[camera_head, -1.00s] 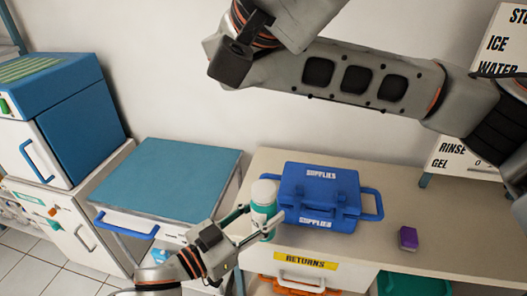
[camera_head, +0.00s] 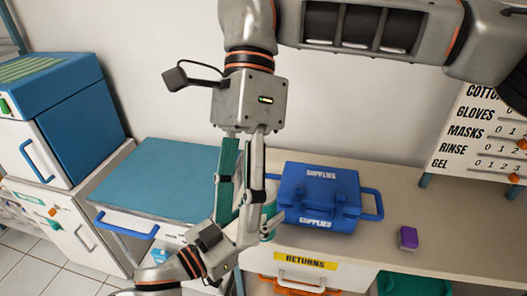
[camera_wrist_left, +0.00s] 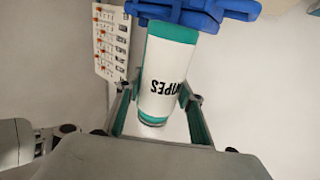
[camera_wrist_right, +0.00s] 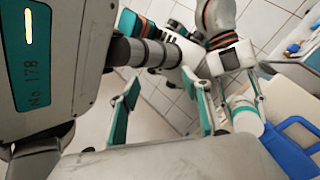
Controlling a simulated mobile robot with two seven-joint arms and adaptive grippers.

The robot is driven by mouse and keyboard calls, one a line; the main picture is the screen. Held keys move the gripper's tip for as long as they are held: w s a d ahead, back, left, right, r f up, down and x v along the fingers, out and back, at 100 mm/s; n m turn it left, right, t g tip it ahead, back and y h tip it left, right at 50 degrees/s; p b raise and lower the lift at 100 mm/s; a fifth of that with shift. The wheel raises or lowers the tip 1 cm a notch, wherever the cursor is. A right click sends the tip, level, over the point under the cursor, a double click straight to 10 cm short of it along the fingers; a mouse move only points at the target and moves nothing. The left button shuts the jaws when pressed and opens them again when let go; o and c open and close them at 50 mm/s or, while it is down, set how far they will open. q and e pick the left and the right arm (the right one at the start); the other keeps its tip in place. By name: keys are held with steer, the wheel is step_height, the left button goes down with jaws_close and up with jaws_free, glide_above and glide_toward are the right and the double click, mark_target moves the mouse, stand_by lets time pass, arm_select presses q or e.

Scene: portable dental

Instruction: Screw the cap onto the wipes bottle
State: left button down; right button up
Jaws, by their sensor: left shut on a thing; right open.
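The wipes bottle (camera_wrist_left: 165,80) has a white WIPES label and green bands in the left wrist view. My left gripper (camera_head: 264,216) is shut on it at the front edge of the counter, beside the blue supplies case. The head view shows the bottle mostly hidden behind my right gripper (camera_head: 236,222). The right wrist view shows the bottle (camera_wrist_right: 247,120) right of my right gripper's fingers, with a white top that looks like the cap; I cannot tell how it sits. My right gripper is open, empty and points down, just left of the bottle.
A small purple box (camera_head: 408,238) lies at the right. A blue-topped cabinet (camera_head: 160,180) is at the left. The counter's right side is mostly clear.

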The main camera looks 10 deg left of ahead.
steer(key=w+n+t, duration=0.1)
steer(key=w+t, duration=0.1)
steer(key=w, duration=0.3)
steer(key=w+d+f+n+t, duration=0.1)
steer(key=w+n+t, duration=0.1)
steer(key=w, duration=0.3)
steer(key=w+f+n+t, duration=0.1)
steer(key=w+n+t, duration=0.1)
steer(key=w, duration=0.4)
steer(key=shift+d+f+t, duration=0.2)
steer(key=shift+f+t, duration=0.05)
steer(key=shift+t, duration=0.25)
steer(key=shift+s, duration=0.1)
glide_above(270, 210)
steer(key=w+a, duration=0.2)
steer(key=shift+w+d+f, duration=0.1)
steer(key=shift+f, duration=1.95)
steer(key=shift+d+f, duration=0.1)
steer(key=shift+f, duration=1.9)
